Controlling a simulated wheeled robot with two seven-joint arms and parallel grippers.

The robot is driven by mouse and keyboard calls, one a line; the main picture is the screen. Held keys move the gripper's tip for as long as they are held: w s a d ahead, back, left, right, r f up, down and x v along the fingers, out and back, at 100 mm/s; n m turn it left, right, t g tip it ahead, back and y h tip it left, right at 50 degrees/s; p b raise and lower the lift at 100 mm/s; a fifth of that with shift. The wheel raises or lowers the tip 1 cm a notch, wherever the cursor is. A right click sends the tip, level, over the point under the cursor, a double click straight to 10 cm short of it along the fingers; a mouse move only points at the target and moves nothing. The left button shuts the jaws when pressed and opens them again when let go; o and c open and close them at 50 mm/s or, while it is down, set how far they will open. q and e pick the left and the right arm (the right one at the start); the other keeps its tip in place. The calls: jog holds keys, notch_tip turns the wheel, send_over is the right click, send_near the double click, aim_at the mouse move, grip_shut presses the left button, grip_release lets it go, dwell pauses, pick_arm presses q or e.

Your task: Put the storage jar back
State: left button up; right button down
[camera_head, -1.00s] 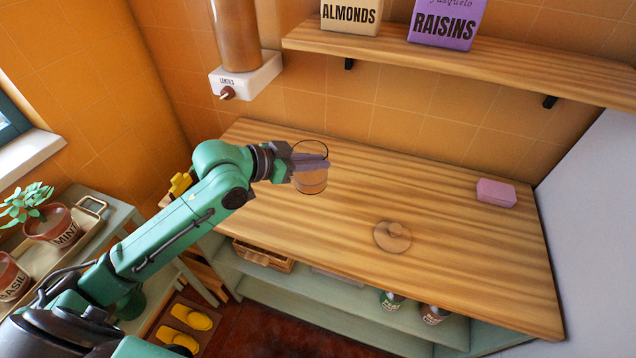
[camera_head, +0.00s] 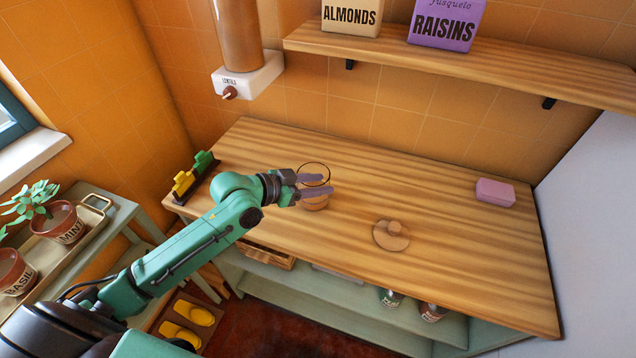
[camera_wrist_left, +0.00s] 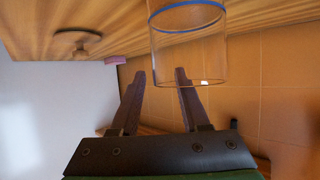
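The storage jar (camera_head: 316,205) is a clear cylinder on the left-middle part of the wooden counter (camera_head: 450,255). In the left wrist view the jar (camera_wrist_left: 188,55) shows a blue band and looks empty; its far end is cut off by the picture edge. My left gripper (camera_head: 328,185) is at the jar, its two fingers apart. In the wrist view the open fingers (camera_wrist_left: 162,75) have a clear gap, and the jar overlaps one fingertip rather than filling the gap. A round wooden lid (camera_head: 391,236) with a knob lies to the jar's right. My right gripper is out of view.
A lentil dispenser (camera_head: 248,75) hangs on the wall at the back left. A wall shelf (camera_head: 500,62) holds almond and raisin boxes. A pink block (camera_head: 495,191) lies at the right; a yellow and green item (camera_head: 194,175) stands at the left end. The counter's right half is mostly clear.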

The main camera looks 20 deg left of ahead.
pick_arm(q)
jog(key=shift+r, duration=0.2)
jog(key=shift+s+a, duration=0.25)
jog(key=shift+a, duration=0.05)
jog(key=v, duration=1.1)
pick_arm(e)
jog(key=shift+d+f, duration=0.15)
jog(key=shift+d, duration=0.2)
pick_arm(q)
jog(key=shift+r, duration=0.15)
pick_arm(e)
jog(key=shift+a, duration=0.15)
pick_arm(q)
jog(key=shift+s, duration=0.1)
